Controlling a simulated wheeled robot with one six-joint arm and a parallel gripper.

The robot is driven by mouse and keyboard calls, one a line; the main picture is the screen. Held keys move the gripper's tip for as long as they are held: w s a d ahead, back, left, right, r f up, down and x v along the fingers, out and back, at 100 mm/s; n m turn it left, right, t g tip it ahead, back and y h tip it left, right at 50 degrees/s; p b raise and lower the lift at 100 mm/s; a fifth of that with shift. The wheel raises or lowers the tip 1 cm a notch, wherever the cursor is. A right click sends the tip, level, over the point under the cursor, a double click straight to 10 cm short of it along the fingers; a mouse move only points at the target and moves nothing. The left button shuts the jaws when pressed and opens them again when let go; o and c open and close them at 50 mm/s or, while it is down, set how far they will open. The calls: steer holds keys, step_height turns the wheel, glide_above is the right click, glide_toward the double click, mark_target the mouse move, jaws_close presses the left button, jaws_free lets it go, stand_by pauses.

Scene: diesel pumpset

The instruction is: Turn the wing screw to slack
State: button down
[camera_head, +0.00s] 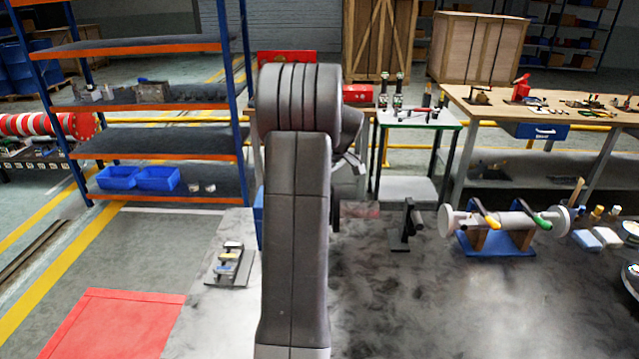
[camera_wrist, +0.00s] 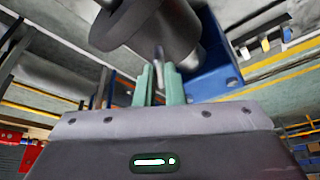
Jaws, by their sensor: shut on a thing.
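In the wrist view, the two green fingers of my gripper (camera_wrist: 160,82) are close together and shut on the wing screw (camera_wrist: 158,57), of which only a thin grey piece shows between the fingertips. A dark grey cylindrical body (camera_wrist: 140,22) lies just beyond the fingertips, with a blue bracket (camera_wrist: 215,55) to its right. In the head view, my own arm stands in the middle and hides my gripper and the wing screw. The angle of the screw's wings cannot be made out.
On the grey bench (camera_head: 370,300) stand a dark stand (camera_head: 407,225), a grey cylinder on a blue base (camera_head: 497,243) with yellow and green levers, and a small rack (camera_head: 231,265) left of my arm. The bench front is clear. Blue-and-orange shelves (camera_head: 150,140) stand behind left.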

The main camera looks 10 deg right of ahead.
steer(key=shift+d+n+y, duration=0.1)
steer(key=shift+n+y, duration=0.2)
steer(key=shift+n, duration=0.5)
steer(key=shift+g, duration=0.3)
steer(key=c, duration=1.5)
jaws_free()
steer(key=shift+r, duration=0.1)
steer(key=b+v, duration=0.1)
steer(key=v, duration=1.2)
steer(key=shift+r, duration=0.3)
steer(key=shift+f, duration=0.15)
steer(key=p+x, duration=0.1)
steer(key=x, duration=1.2)
steer(key=shift+f, duration=0.3)
